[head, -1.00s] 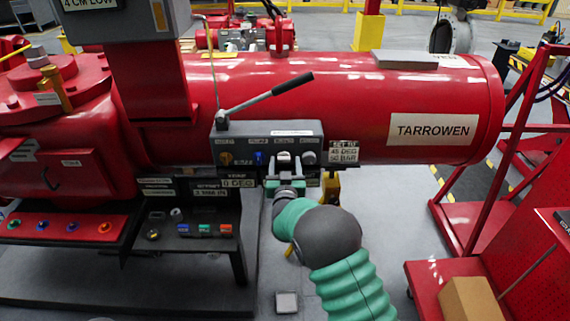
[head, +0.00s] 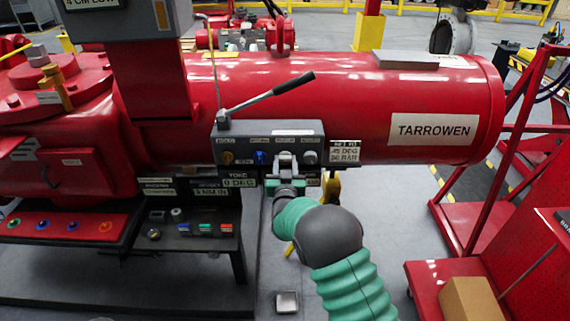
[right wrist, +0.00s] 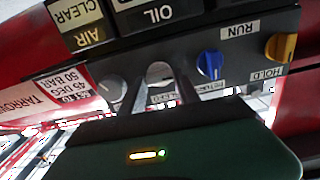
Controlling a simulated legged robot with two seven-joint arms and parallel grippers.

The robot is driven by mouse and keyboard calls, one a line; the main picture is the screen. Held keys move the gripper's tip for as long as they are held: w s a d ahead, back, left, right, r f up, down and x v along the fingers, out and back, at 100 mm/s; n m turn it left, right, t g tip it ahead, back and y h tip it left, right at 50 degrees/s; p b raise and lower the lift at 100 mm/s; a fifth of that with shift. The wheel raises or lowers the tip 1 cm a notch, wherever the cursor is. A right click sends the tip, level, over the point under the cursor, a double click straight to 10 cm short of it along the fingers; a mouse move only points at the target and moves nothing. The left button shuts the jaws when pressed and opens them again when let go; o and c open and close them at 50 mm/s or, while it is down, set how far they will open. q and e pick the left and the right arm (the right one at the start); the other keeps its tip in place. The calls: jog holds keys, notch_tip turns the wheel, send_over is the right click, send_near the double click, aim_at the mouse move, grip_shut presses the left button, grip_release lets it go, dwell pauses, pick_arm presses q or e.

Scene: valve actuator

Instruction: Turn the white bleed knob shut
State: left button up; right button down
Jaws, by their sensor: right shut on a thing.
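The grey manifold block (head: 268,142) sits on the front of the red cylinder and carries a row of knobs. My right gripper (head: 286,160) reaches up to it from below and is shut on the white bleed knob, between the blue knob (head: 260,158) and the grey knob (head: 310,157). In the right wrist view, its fingers (right wrist: 160,80) close around the pale knob (right wrist: 159,70). They hide most of it, so its turn angle cannot be read. The blue knob (right wrist: 210,64) and grey knob (right wrist: 111,87) stand apart on either side. My left gripper is not in view.
A lever with a black grip (head: 293,84) rises from the block's top. A yellow knob (head: 227,158) is at its left end. A black bench (head: 190,232) with small parts stands below left. A red cart with a cardboard box (head: 474,298) is at lower right.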

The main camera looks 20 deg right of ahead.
jog(key=shift+d+f+m+b, duration=0.1)
jog(key=shift+f+m+b, duration=0.05)
jog(key=shift+m+b, duration=2.65)
jog(key=shift+f+m+b, duration=0.15)
jog(key=shift+m+b, duration=2.55)
jog(key=shift+m, duration=0.15)
jog(key=shift+d+f+m+b, duration=0.1)
jog(key=shift+f+m+b, duration=0.05)
jog(key=shift+m+b, duration=2.65)
jog(key=c, duration=1.1)
grip_release()
jog(key=shift+o, duration=1.1)
jog(key=shift+r, duration=0.15)
